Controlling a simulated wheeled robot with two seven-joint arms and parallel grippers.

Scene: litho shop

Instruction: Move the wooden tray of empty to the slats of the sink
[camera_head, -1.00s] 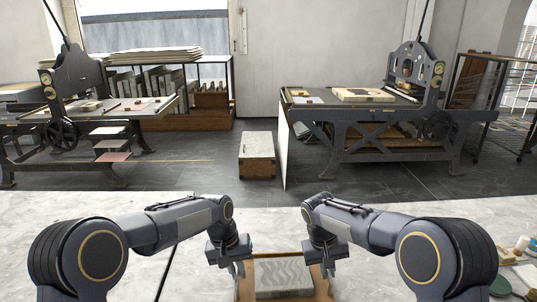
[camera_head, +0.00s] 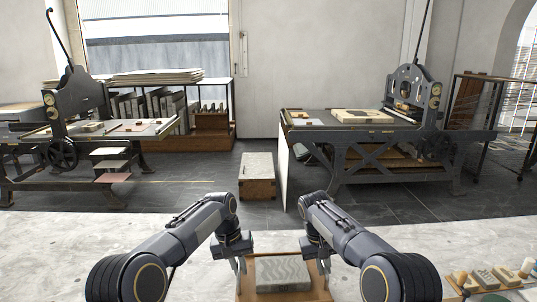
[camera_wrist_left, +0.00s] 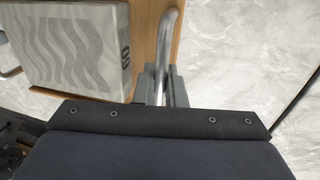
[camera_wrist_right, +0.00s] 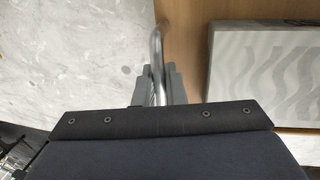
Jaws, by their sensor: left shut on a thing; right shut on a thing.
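The wooden tray (camera_head: 263,296) is at the bottom middle of the head view, between my two grippers. A grey stone block with a wavy pattern (camera_head: 282,272) lies on it, so the tray is not empty. The block's end shows the mark "60" or "09" in the left wrist view (camera_wrist_left: 70,45). My left gripper (camera_head: 241,268) is shut on the tray's metal handle (camera_wrist_left: 165,45) at its left side. My right gripper (camera_head: 324,266) is shut on the metal handle (camera_wrist_right: 156,45) at its right side. No sink slats can be made out.
A pale marble-like surface (camera_head: 100,240) spans the foreground. Blocks and brushes (camera_head: 490,277) stand at the lower right. Beyond are a press on the left (camera_head: 75,125), a press on the right (camera_head: 390,135), and a wooden crate (camera_head: 257,178) on the dark floor.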

